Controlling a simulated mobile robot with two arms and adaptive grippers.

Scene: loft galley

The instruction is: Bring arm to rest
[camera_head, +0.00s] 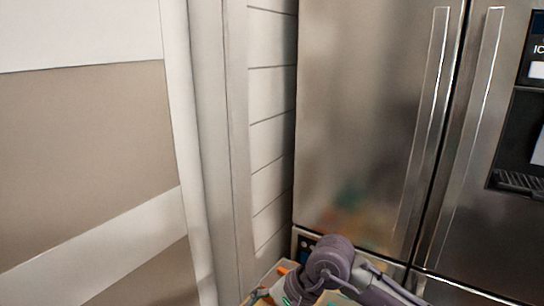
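One of my arms shows at the bottom, right of centre, as purple-grey rounded joints and a link running off the lower right edge. It is bent, with its elbow-like joint in front of the refrigerator's lower part. No gripper fingers can be made out, so I cannot see whether either gripper is open or shut, or whether it holds anything.
A steel refrigerator (365,110) with tall vertical handles and a dark dispenser (515,150) fills the right. White plank wall (270,95) and a door-like beige and white panel (85,150) stand left. Small orange and pale items (283,270), partly hidden, show beside my arm.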

